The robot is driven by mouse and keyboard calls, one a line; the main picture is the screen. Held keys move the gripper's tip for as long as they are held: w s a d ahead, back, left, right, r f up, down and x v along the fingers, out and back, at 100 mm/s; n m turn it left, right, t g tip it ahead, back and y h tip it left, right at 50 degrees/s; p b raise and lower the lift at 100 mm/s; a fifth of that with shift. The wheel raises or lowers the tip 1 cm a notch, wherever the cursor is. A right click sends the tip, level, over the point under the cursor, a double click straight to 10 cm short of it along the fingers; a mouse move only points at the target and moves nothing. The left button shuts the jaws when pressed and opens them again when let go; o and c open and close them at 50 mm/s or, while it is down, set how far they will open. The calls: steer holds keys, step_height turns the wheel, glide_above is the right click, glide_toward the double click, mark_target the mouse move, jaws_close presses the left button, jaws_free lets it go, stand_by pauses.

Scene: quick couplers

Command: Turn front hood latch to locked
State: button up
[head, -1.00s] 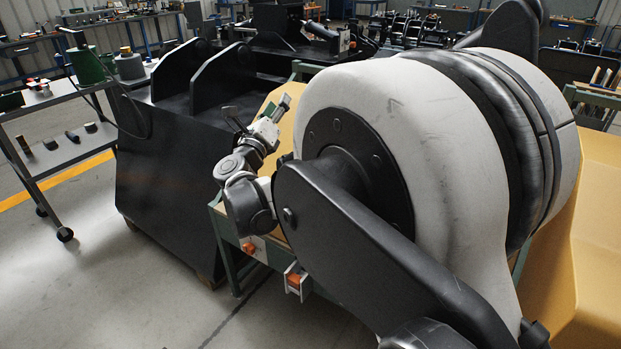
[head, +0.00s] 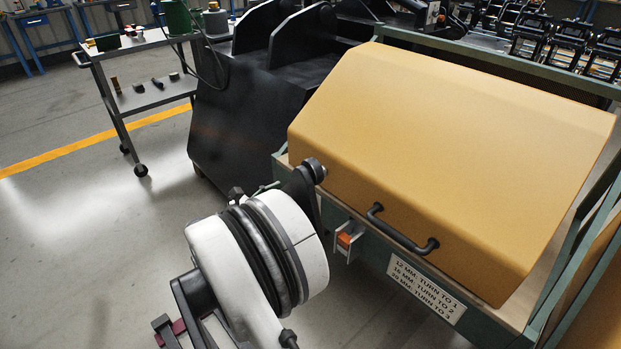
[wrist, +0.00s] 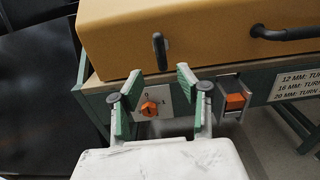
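In the wrist view my gripper (wrist: 159,82) is open, its two green-padded fingers apart with nothing between the tips. A short black upright lever (wrist: 160,50), which looks like the front hood latch, sits at the lower front edge of the yellow hood (wrist: 205,25), just beyond the fingertips. I cannot tell whether it is locked. An orange rotary knob (wrist: 149,108) on a pale plate shows between the fingers, on the green frame below. In the head view the yellow hood (head: 450,150) is down; my arm hides my gripper and the lever.
A black bar handle (head: 400,230) crosses the hood's front. An orange switch in a bracket (head: 346,239) and a white label (head: 425,287) are on the frame below. A dark machine (head: 245,125) and a cart (head: 140,50) stand left. The floor in front is open.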

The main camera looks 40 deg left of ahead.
mark_target(308, 177)
steer(key=w+b, duration=0.1)
steer(key=w, duration=0.3)
steer(key=w+d+b, duration=0.1)
steer(key=w, duration=0.2)
steer(key=w+d, duration=0.1)
steer(key=w, duration=0.3)
steer(key=shift+w+b, duration=0.35)
steer(key=shift+b, duration=0.05)
jaws_close()
